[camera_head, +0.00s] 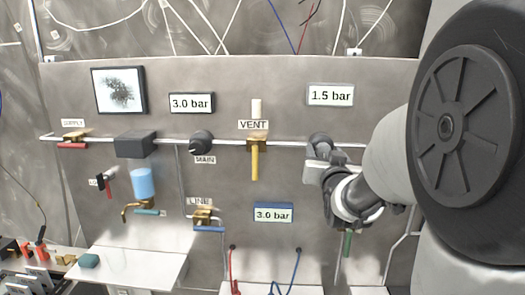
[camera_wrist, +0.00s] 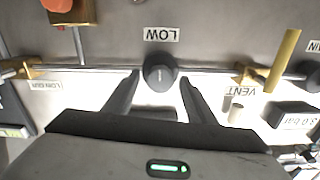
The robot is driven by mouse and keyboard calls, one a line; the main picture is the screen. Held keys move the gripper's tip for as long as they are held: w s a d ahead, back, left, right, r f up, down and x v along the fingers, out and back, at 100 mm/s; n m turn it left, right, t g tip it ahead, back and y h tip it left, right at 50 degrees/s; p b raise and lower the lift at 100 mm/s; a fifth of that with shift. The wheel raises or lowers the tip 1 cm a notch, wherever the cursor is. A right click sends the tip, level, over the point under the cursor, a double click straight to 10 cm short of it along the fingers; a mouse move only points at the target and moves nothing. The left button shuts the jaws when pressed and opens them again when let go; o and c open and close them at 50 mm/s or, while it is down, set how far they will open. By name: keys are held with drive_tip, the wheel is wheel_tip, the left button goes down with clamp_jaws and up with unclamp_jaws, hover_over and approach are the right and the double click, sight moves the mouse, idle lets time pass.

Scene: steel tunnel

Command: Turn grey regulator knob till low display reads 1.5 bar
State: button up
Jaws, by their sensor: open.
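The grey regulator knob (camera_wrist: 160,73) sits on the pipe beside the LOW label (camera_wrist: 161,34) in the wrist view, where the labels appear upside down. My gripper (camera_wrist: 160,80) is open, with one finger to each side of the knob and visible gaps between. In the head view my gripper (camera_head: 316,170) is at the panel's right, and my arm hides much of that spot. The display above it (camera_head: 330,95) reads 1.5 bar.
Two other displays, upper left (camera_head: 191,103) and lower middle (camera_head: 273,214), read 3.0 bar. A yellow-handled VENT valve (camera_head: 256,150) and the dark MAIN knob (camera_head: 201,142) stand left of my gripper. A white shelf (camera_head: 130,270) juts out at lower left.

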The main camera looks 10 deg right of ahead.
drive_tip(key=c, duration=1)
drive_tip(key=shift+f+b, duration=0.15)
drive_tip(key=shift+b, duration=1.05)
drive_tip(key=shift+c, duration=0.2)
drive_tip(key=o, duration=1)
drive_tip(key=shift+o, duration=0.2)
drive_tip(key=b+v, duration=0.6)
drive_tip(key=v, duration=1.1)
drive_tip(key=shift+s+r, duration=0.25)
drive_tip(key=shift+a, duration=0.1)
